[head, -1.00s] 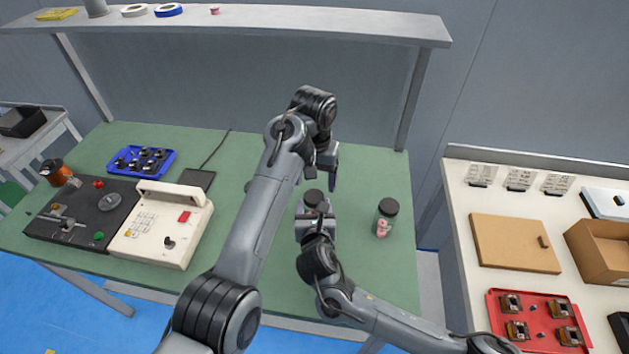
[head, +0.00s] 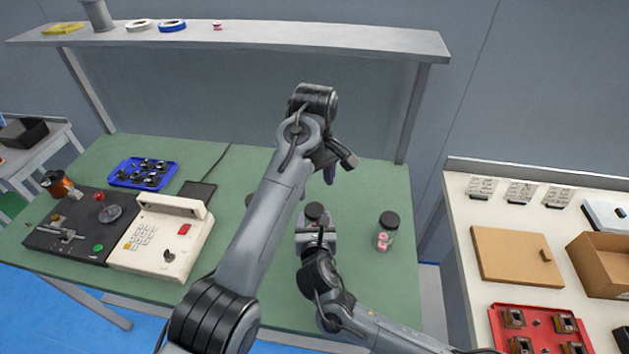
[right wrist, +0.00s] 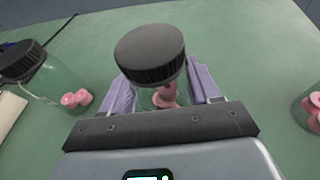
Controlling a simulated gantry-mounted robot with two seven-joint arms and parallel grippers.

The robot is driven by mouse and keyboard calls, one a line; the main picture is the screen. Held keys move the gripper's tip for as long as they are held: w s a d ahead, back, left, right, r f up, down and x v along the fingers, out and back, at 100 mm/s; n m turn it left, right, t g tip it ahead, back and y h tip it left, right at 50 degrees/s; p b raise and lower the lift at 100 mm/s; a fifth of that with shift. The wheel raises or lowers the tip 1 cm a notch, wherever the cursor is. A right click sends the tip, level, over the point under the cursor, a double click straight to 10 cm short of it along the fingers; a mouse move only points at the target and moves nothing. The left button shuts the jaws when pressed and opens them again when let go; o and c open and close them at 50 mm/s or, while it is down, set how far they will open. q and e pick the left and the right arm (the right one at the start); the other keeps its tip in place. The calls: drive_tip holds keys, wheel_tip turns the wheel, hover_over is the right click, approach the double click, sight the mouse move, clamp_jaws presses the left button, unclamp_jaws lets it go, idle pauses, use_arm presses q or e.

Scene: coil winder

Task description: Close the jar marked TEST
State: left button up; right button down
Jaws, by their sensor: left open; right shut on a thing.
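A clear jar with a black lid (right wrist: 150,52) and pink pieces inside stands between the fingers of my right gripper (right wrist: 160,90), which is shut on it. In the head view the lid (head: 315,211) shows just beyond my right gripper (head: 316,232). The lid sits on top of the jar and looks slightly tilted; I cannot tell whether it is fully seated. My left gripper (head: 337,168) is open and empty, above and behind this jar, apart from it. No TEST marking is legible on any jar.
Another black-lidded jar (head: 387,232) stands to the right on the green table (head: 375,185). A third jar (right wrist: 35,72) is at left in the right wrist view, mostly hidden by my left arm in the head view. A cream control box (head: 160,235) is further left.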

sight(315, 209)
use_arm(q)
drive_tip(key=shift+f, duration=0.2)
drive_tip(key=shift+f, duration=3.85)
drive_tip(key=c, duration=1.1)
drive_tip(key=m, duration=0.5)
drive_tip(key=o, duration=1.2)
drive_tip(key=shift+r, duration=3.75)
